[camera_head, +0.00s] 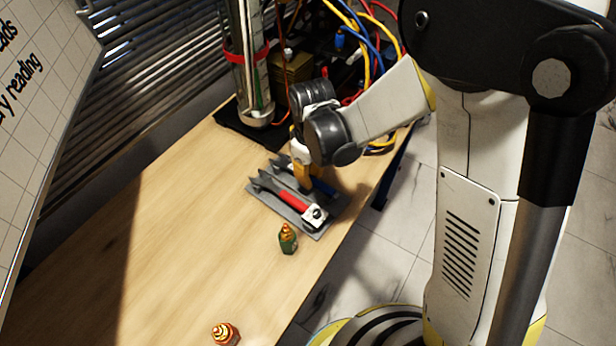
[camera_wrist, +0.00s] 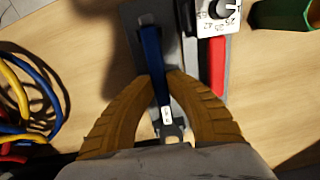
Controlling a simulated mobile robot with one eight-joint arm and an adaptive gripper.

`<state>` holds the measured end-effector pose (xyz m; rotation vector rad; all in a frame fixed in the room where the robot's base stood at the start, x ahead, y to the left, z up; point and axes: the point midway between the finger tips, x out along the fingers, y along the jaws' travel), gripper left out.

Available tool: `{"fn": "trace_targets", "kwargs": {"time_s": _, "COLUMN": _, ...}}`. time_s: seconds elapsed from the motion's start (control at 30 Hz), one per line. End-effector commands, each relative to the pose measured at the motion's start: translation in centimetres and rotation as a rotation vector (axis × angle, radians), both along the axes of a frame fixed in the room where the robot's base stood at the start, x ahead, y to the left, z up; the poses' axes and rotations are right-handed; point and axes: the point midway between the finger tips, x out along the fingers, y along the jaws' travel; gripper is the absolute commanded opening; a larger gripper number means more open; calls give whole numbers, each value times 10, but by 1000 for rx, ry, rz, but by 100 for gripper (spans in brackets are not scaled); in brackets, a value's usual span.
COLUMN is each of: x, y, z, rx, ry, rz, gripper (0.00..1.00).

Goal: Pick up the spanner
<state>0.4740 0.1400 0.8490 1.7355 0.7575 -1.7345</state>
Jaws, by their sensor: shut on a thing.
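A spanner with a blue handle (camera_wrist: 150,50) and a grey metal end lies lengthwise between my fingers in the wrist view. In the head view only a bit of its blue handle (camera_head: 322,187) shows behind my fingers. My gripper (camera_wrist: 160,84) is shut on the blue handle, with one orange-brown finger on each side. In the head view my gripper (camera_head: 301,178) points down at the grey tray (camera_head: 335,207); whether the spanner touches the tray is hard to tell.
Another orange-topped item (camera_head: 225,333) is at the near edge. A glass column (camera_head: 243,60) and tangled cables (camera_wrist: 20,95) are behind. The wooden bench (camera_head: 165,230) is clear on the left.

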Motion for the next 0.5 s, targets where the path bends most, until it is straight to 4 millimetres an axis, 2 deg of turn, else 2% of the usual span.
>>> {"fn": "trace_targets", "kwargs": {"time_s": 0.27, "x": 0, "y": 0, "z": 3, "rx": -1, "ry": 1, "rz": 0, "gripper": 0}}
{"fn": "trace_targets", "kwargs": {"time_s": 0.37, "x": -1, "y": 0, "z": 12, "rx": -1, "ry": 1, "rz": 0, "gripper": 0}}
{"fn": "trace_targets", "kwargs": {"time_s": 0.5, "x": -1, "y": 0, "z": 34, "rx": 0, "ry": 0, "rz": 0, "gripper": 0}}
